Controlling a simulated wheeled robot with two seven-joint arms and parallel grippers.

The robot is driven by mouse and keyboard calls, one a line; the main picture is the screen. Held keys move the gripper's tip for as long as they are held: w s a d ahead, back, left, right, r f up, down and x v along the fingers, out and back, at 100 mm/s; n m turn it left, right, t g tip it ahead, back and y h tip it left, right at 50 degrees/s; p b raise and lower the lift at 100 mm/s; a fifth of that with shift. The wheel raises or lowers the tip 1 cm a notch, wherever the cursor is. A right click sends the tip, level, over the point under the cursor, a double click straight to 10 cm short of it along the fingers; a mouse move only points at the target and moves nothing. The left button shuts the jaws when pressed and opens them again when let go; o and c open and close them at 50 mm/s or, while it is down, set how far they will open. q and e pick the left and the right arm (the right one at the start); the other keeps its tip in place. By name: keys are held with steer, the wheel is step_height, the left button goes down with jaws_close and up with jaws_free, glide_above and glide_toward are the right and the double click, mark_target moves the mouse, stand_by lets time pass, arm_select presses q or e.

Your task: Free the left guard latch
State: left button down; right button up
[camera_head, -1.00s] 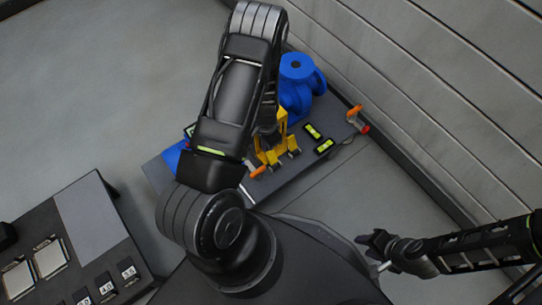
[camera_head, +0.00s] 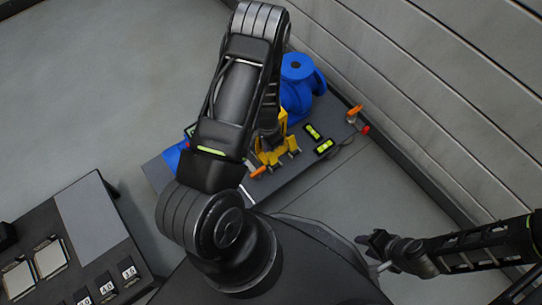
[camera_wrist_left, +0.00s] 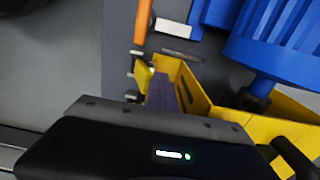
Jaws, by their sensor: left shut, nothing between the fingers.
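The yellow guard (camera_head: 279,152) stands on the grey skid plate, partly behind my left arm in the head view. It also shows in the left wrist view (camera_wrist_left: 195,88), with a dark purple part inside it. An orange handle (camera_head: 258,171) lies at its near left side; an orange handle also shows in the wrist view (camera_wrist_left: 143,20), ending in a metal fitting beside the guard. I cannot tell if its latch is engaged. My left gripper (camera_head: 268,139) is shut and empty, low over the guard; its fingertips are mostly hidden. My right gripper (camera_head: 374,249) is away from the skid; its jaws are unclear.
A blue pump body (camera_head: 299,88) stands behind the guard. Two yellow-green blocks (camera_head: 325,146) and another orange handle (camera_head: 354,112) are to the right. A wall (camera_head: 440,90) runs along the right. A dark panel (camera_head: 80,245) with numbered labels stands at lower left.

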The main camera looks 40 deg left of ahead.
arm_select(q)
steer(key=shift+s+d+f, duration=0.1)
steer(key=shift+d, duration=0.25)
steer(key=shift+s+d, duration=0.2)
steer(key=shift+d, duration=0.4)
steer(key=shift+s+d, duration=0.1)
